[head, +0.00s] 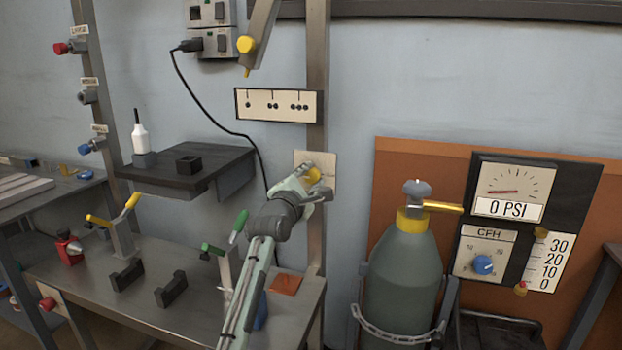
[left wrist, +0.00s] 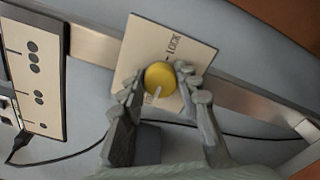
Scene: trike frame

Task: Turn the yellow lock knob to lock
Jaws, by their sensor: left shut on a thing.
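The yellow lock knob (head: 314,175) sits on a cream plate (head: 327,163) fixed to the metal upright. In the left wrist view the round knob (left wrist: 160,75) has a pale pointer line running down and slightly left, away from the word LOCK on the plate (left wrist: 193,47). Other lettering below the knob is mostly hidden. My left gripper (head: 312,182) reaches the plate from the front, and its two fingers (left wrist: 158,88) are shut on the knob's sides. My right gripper does not show.
A dotted panel (head: 278,105) is fixed above the plate. A dark shelf (head: 215,165) and a metal workbench (head: 95,300) with clamps stand to the left. A gas cylinder (head: 400,270) and gauges (head: 512,190) stand to the right. A black cable (head: 215,122) hangs behind.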

